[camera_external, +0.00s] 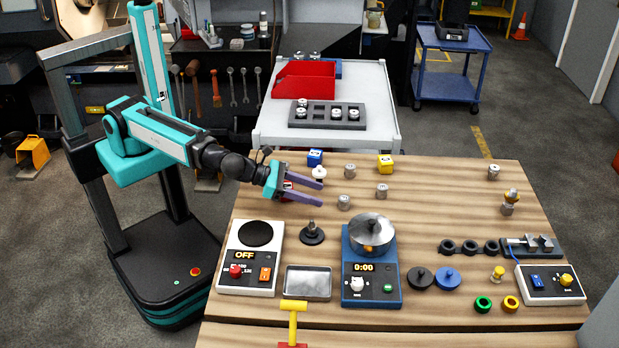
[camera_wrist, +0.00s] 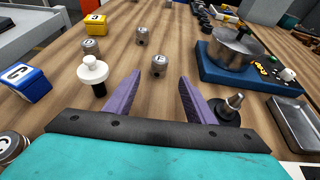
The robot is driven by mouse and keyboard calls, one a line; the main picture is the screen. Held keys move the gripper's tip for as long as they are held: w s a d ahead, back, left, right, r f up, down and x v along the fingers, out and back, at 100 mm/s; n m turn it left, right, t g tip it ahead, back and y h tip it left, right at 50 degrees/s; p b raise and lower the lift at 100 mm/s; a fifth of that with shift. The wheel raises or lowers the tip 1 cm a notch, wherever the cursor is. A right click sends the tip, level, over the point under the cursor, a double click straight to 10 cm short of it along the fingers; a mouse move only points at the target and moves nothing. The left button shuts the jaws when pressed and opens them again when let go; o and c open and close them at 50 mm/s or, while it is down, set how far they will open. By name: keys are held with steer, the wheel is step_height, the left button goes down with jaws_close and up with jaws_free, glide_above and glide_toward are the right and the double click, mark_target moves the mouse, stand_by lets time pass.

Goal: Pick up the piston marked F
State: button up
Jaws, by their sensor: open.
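My gripper (camera_external: 323,187) is open and empty above the wooden table, its purple fingers pointing right. In the wrist view, a small metal piston (camera_wrist: 159,66) stands just beyond the gap between the fingertips (camera_wrist: 160,78). Its top letter looks like E or F; I cannot tell which. It also shows in the external view (camera_external: 344,202), just right of the fingers. Two more pistons stand farther off, one straight beyond (camera_wrist: 142,35) and one to the left (camera_wrist: 91,46); their letters are unclear. Another piston (camera_wrist: 12,146) is partly cut off at lower left.
A white knobbed plunger (camera_wrist: 92,72) stands close left of the fingers. A blue cube (camera_external: 315,157) and yellow cube (camera_external: 385,163) are behind. A dark-based stand (camera_external: 312,236) and a blue hotplate with pot (camera_external: 371,272) are near the front.

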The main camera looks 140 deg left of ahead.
mark_target(344, 198)
steer(key=shift+x, duration=2.55)
steer(key=shift+r+p+x, duration=0.25)
steer(key=shift+p+x, duration=0.3)
steer(key=shift+x, duration=2.15)
steer(key=c, duration=1.2)
steer(key=shift+r, duration=0.15)
steer(key=shift+r, duration=4.9)
